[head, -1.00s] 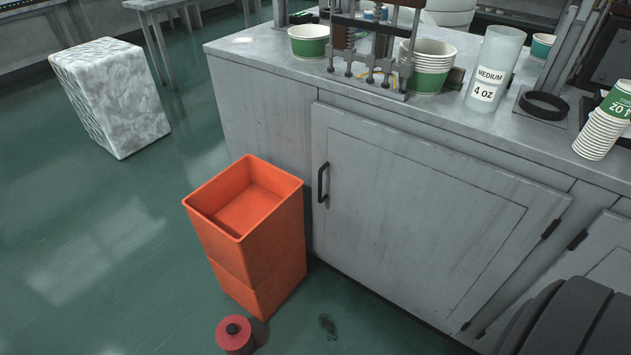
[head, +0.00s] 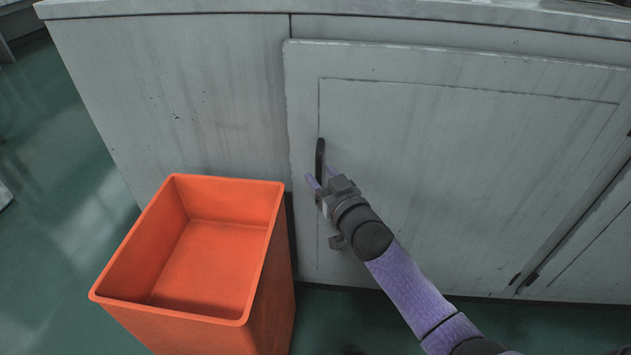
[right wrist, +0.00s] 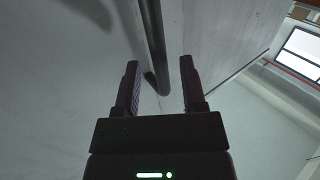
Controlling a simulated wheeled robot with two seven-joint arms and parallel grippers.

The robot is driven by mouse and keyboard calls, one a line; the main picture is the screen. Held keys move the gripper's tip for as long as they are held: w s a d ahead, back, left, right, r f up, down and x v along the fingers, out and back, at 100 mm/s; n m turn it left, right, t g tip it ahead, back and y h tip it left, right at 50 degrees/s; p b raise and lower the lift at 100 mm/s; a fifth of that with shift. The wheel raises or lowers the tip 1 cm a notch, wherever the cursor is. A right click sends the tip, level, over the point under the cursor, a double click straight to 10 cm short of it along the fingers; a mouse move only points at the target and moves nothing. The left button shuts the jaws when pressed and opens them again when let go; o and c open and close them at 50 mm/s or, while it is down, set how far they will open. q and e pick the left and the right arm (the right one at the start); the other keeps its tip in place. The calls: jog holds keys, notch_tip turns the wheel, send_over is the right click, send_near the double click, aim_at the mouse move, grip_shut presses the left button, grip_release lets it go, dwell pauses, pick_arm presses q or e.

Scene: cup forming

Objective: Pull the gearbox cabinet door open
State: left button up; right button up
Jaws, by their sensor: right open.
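The gearbox cabinet door (head: 450,160) is a grey panel on the cabinet front and looks shut. Its black bar handle (head: 320,158) stands upright near the door's left edge. My right gripper (head: 320,178) is at the lower part of the handle, with its fingers open. In the right wrist view the handle (right wrist: 152,45) runs between the two open fingers (right wrist: 158,80), with a gap on each side. I cannot see the fingers touching the handle. My left gripper is not in view.
An empty orange bin (head: 200,260) stands on the floor close to the cabinet, left of the door and my right gripper. The worktop edge (head: 400,12) runs above the door. Green floor (head: 70,200) lies open at the left.

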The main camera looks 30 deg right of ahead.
jog(key=shift+w+f+b, duration=0.15)
jog(key=shift+w+b, duration=0.2)
jog(key=shift+w, duration=0.65)
grip_shut()
dwell(0.6)
